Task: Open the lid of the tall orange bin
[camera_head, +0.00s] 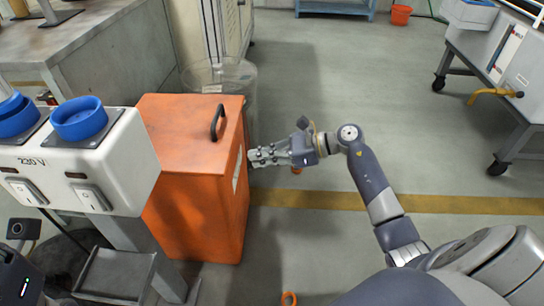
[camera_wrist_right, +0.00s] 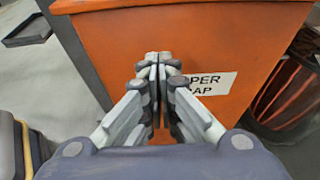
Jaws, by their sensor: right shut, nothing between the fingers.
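The tall orange bin (camera_head: 192,200) stands left of the middle in the head view. Its orange lid (camera_head: 180,118) lies flat on top, closed, with a dark handle (camera_head: 217,121) near the right side. In the right wrist view the bin's wall (camera_wrist_right: 205,40) fills the upper middle, with a white label (camera_wrist_right: 210,84) partly hidden by my fingers. My right gripper (camera_head: 252,157) is shut and empty, pointing at the bin's right side below the lid's level; it also shows in the right wrist view (camera_wrist_right: 157,58). I cannot tell whether it touches the bin. My left gripper is not clearly in view.
A white switch box (camera_head: 100,165) with blue round sockets stands left of the bin, partly in front. A clear bin (camera_head: 222,78) stands behind it. A wheeled table (camera_head: 500,75) is at the right.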

